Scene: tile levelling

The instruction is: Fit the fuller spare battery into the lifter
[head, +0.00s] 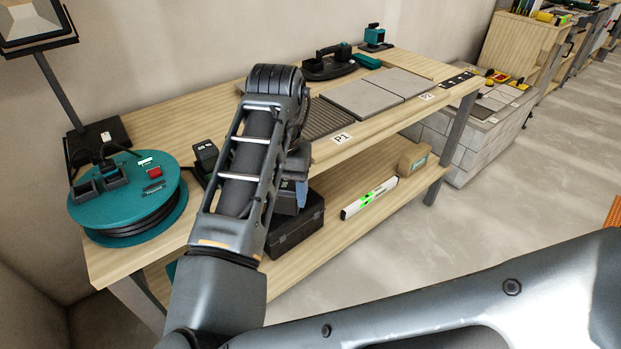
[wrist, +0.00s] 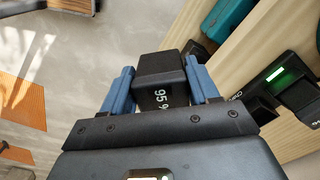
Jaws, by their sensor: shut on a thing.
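My gripper (wrist: 160,76) has two blue fingers shut on a black battery (wrist: 161,68) whose display seems to read 95 %. In the head view my gripper (head: 301,190) hangs by the workbench's front edge, partly behind my arm, and the held battery cannot be made out there.
A teal cable reel (head: 130,217) with black devices on top fills the bench's left end. Grey tiles (head: 364,97) lie at the middle right. A black case (head: 296,228) and a level (head: 369,198) lie on the lower shelf. A lamp (head: 96,135) stands at the back left.

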